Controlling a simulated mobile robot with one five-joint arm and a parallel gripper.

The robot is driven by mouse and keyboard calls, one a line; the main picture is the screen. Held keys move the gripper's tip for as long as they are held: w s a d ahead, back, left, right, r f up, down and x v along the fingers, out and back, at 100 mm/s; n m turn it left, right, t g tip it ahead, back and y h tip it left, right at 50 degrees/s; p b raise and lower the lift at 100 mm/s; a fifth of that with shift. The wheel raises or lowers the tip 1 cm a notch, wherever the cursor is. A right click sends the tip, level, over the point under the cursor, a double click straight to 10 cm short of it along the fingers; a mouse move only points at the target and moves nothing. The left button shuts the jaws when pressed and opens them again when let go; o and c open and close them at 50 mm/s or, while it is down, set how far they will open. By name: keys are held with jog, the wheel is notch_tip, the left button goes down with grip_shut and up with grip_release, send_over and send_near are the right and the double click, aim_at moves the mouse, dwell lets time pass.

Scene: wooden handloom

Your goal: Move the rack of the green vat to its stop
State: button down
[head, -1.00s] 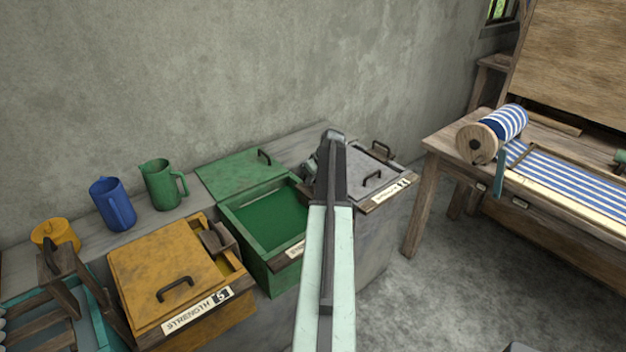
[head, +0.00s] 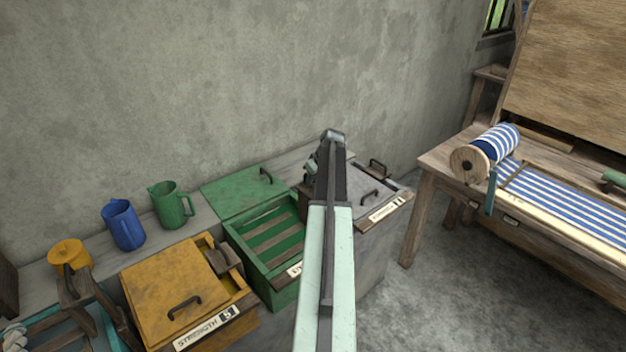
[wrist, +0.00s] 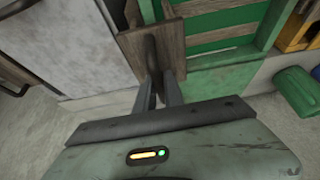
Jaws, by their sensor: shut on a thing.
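The green vat (head: 260,272) stands between the yellow and grey vats, with its lid (head: 235,190) laid open behind it. The brown slats of its rack (head: 270,243) show inside, above the green dye. In the wrist view, the rack's wooden end plate (wrist: 134,48) with a dark upright handle stands at the vat's side, and slats (wrist: 215,25) run off from it. My gripper (wrist: 160,85) is shut on the handle. In the head view my arm hides the gripper and the vat's right end.
The yellow vat (head: 165,285), lidded, is on the left; the grey vat (head: 378,240) is close on the right. Blue (head: 124,226) and green (head: 170,205) jugs and a yellow pot (head: 70,255) stand on the ledge behind. The loom (head: 450,160) stands further right.

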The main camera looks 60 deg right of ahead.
notch_tip(320, 180, up, 8)
jog(key=p, duration=0.7)
jog(key=shift+r+p, duration=0.25)
jog(key=shift+p, duration=0.05)
jog(key=shift+d+f, duration=0.1)
jog(key=shift+f, duration=0.05)
jog(key=shift+c, duration=1)
grip_release()
notch_tip(320, 180, up, 7)
jog(key=p, duration=0.6)
jog(key=shift+p, duration=0.35)
jog(key=shift+w, duration=0.1)
